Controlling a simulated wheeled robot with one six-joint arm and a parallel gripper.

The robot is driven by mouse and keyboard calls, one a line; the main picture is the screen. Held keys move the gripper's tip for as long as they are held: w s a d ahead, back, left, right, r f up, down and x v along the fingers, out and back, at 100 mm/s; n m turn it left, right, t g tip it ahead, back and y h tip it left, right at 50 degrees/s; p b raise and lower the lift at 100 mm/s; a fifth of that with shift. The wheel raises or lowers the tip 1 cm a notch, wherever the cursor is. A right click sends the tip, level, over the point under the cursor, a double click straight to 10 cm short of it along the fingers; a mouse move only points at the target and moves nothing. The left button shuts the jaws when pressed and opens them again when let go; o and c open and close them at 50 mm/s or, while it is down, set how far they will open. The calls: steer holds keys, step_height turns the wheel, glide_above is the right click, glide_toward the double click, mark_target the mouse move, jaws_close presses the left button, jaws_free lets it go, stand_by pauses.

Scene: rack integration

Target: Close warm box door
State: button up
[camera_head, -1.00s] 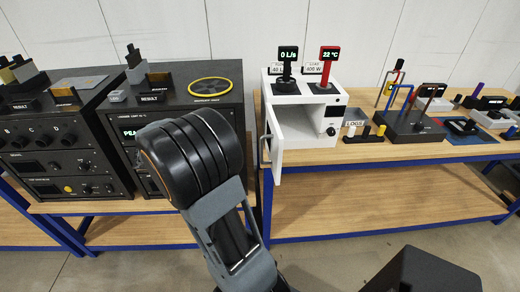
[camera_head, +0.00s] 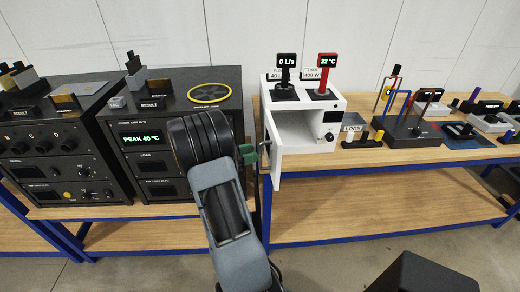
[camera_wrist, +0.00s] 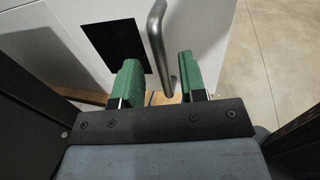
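The white warm box (camera_head: 352,108) stands on the bench right of my arm. Its door (camera_head: 277,158) is swung open toward me at the box's left side, and the inside shows. A grey bar handle (camera_head: 266,143) is on the door's outer, left-facing side. My gripper (camera_head: 250,157) is just left of the door, near the handle; the wrist partly hides it. In the wrist view, the green fingers (camera_wrist: 160,82) are apart, and the lower end of the curved handle (camera_wrist: 158,45) shows between them. I cannot tell whether a finger touches it.
Black instrument boxes (camera_head: 180,130) stand on the bench left of my arm. Small fixtures (camera_head: 408,128) stand right of the warm box. The lower shelf (camera_head: 370,203) is clear.

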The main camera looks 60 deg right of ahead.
mark_target(260, 168)
steer(key=shift+p+x, duration=0.3)
steer(key=shift+x, duration=1.6)
steer(key=shift+c, duration=0.4)
jaws_close()
